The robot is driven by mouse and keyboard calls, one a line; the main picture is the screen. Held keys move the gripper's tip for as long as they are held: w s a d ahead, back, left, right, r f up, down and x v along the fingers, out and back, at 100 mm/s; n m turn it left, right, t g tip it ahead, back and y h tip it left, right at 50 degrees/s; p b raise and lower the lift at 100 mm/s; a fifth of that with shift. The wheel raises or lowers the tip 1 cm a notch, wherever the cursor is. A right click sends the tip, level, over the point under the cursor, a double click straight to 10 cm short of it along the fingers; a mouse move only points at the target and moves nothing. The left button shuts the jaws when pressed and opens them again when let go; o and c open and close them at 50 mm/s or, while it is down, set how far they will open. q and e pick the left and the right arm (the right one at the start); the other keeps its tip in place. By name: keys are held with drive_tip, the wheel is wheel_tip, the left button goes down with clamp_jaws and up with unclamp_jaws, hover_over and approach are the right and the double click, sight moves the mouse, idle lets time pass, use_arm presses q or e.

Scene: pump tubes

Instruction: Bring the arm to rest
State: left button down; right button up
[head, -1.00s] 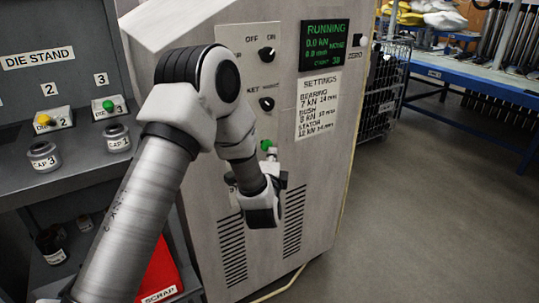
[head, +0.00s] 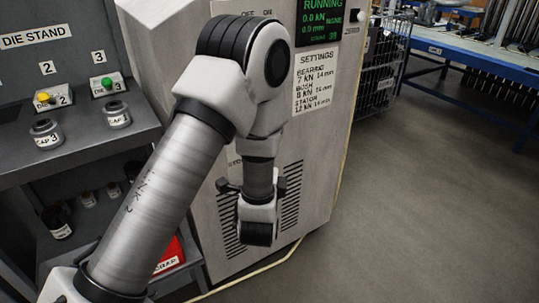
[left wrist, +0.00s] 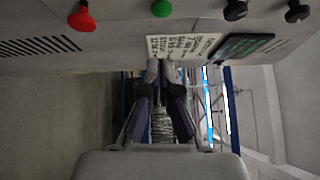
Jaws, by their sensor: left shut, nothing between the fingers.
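My left arm comes in from the lower left in the head view and bends down at the elbow, in front of the grey press cabinet (head: 325,150). Its gripper end is mostly hidden behind my own wrist there. In the left wrist view my left gripper (left wrist: 163,76) shows with its dark fingers together and nothing between them. The cabinet panel lies beyond the fingertips, with a red knob (left wrist: 82,18), a green button (left wrist: 162,8) and black knobs (left wrist: 235,10). I cannot tell the exact gap to the panel. My right gripper is not in view.
The die stand (head: 85,146) at the left holds labelled cups and buttons. A red scrap bin (head: 172,252) sits below it, close to my arm. A wire cage (head: 380,75) and blue workbench (head: 460,55) stand at the back right. The floor (head: 430,190) at the right is clear.

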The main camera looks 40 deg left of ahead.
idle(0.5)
use_arm(q)
drive_tip(key=s+d+f+n+g+h, duration=0.15)
drive_tip(key=s+f+g, duration=0.35)
drive_tip(key=f, duration=0.6)
drive_tip(key=s+d+f+n+g+h, duration=0.1)
drive_tip(key=s+d+f+g+h, duration=0.15)
drive_tip(key=s+f, duration=0.6)
drive_tip(key=s+d+f+n+g+h, duration=0.25)
drive_tip(key=s+f, duration=0.25)
drive_tip(key=f, duration=0.7)
drive_tip(key=s+d+f+n+g+h, duration=0.1)
drive_tip(key=s+d+n+g, duration=0.15)
drive_tip(key=s+n, duration=0.2)
drive_tip(key=s+d+f+n+g+h, duration=0.1)
drive_tip(key=s+f+n+g+h, duration=0.1)
drive_tip(key=s+n+g, duration=0.3)
wheel_tip(320, 180, up, 21)
drive_tip(key=s+m+t+p, duration=0.1)
drive_tip(key=p, duration=1.9)
drive_tip(key=shift+s, duration=0.15)
drive_tip(key=shift+y, duration=0.25)
